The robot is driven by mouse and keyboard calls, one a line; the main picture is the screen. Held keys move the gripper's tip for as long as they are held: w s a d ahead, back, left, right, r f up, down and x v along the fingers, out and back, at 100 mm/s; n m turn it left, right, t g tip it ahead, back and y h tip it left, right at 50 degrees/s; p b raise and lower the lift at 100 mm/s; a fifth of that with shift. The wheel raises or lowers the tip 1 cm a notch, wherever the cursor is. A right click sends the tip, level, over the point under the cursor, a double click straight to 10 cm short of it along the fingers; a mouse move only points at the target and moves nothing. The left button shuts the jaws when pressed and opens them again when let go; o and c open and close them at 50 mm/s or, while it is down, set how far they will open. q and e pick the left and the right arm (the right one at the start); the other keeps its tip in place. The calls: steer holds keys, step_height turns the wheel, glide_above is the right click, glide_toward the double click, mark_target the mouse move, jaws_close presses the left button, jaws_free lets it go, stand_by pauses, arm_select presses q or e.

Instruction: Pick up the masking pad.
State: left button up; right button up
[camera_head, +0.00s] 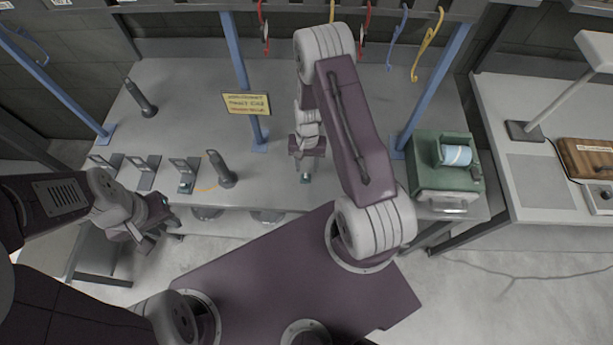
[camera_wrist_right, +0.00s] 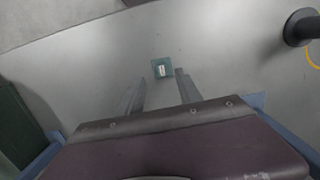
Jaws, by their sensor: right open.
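A small teal square pad with a pale label, which I take as the masking pad (camera_wrist_right: 161,68), lies flat on the grey bench. In the head view it is a small teal patch (camera_head: 305,178) near the bench's front edge. My right gripper (camera_wrist_right: 158,82) is open and empty, pointing down towards the bench. In the right wrist view the pad shows just beyond the fingertips, between their lines; I cannot tell the height gap. My right gripper (camera_head: 305,167) partly covers the area around the pad in the head view. My left gripper (camera_head: 158,232) hangs off the bench's front left; its finger gap is unclear.
A dark upright handle (camera_head: 221,169) with a yellow cord stands left of the pad. Several small metal stands (camera_head: 147,172) line the front left. A green box with a blue roll (camera_head: 457,155) stands right. Blue posts (camera_head: 243,75) rise from the bench; coloured hooks (camera_head: 427,45) hang above.

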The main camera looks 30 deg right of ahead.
mark_target(306, 176)
steer(key=f, duration=0.1)
steer(key=f+p, duration=0.1)
steer(key=f, duration=0.2)
steer(key=shift+a+f+p, duration=0.3)
steer(key=shift+p, duration=0.1)
steer(key=shift+s+d+f, duration=0.1)
steer(key=shift+f, duration=0.15)
jaws_close()
